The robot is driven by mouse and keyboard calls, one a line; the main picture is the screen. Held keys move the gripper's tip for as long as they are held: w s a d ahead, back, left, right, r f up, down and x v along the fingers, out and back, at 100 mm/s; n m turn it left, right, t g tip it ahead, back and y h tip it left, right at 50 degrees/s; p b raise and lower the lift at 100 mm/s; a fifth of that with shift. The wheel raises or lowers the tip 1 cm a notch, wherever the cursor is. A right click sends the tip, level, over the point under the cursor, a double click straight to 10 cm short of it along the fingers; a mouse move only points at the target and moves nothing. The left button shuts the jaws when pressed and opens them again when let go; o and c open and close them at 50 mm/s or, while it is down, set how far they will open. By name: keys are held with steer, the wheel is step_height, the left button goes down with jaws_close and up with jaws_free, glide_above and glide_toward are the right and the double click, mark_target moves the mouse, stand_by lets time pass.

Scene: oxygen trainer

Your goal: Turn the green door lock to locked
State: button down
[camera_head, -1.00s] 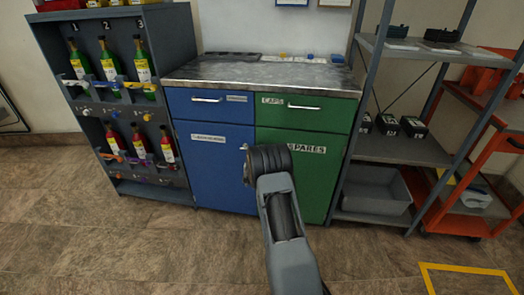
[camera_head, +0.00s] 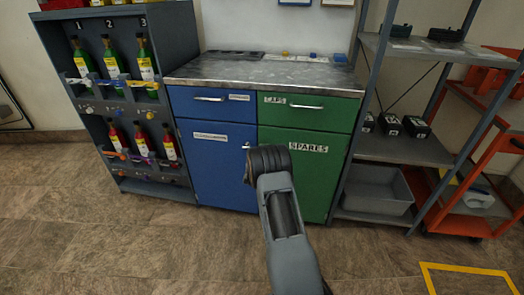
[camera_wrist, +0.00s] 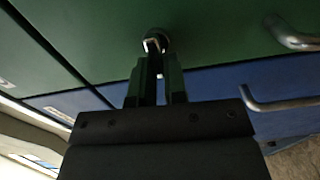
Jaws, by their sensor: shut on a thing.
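The green door (camera_head: 308,185) with the SPARES label is on the right of the cabinet and looks closed. In the head view my arm covers its lock and my gripper's fingers. In the wrist view the lock (camera_wrist: 154,41) is a small round dark piece with a pale part on the green face (camera_wrist: 225,30). My gripper (camera_wrist: 157,58) has its two fingers at the lock, one on each side, shut on it. The exact angle of the lock is too small and dark to tell.
A bar handle (camera_wrist: 292,36) on the green door and another (camera_wrist: 275,102) on the blue door (camera_wrist: 220,85) stand out right of my gripper. A bottle rack (camera_head: 125,110) stands left of the cabinet, a grey shelf unit (camera_head: 410,150) right. The floor in front is clear.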

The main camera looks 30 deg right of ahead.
steer(key=shift+n, duration=0.4)
steer(key=c, duration=1.2)
jaws_free()
steer(key=shift+o, duration=0.2)
steer(key=p+v, duration=0.3)
steer(key=v, duration=1.1)
steer(key=shift+w, duration=0.1)
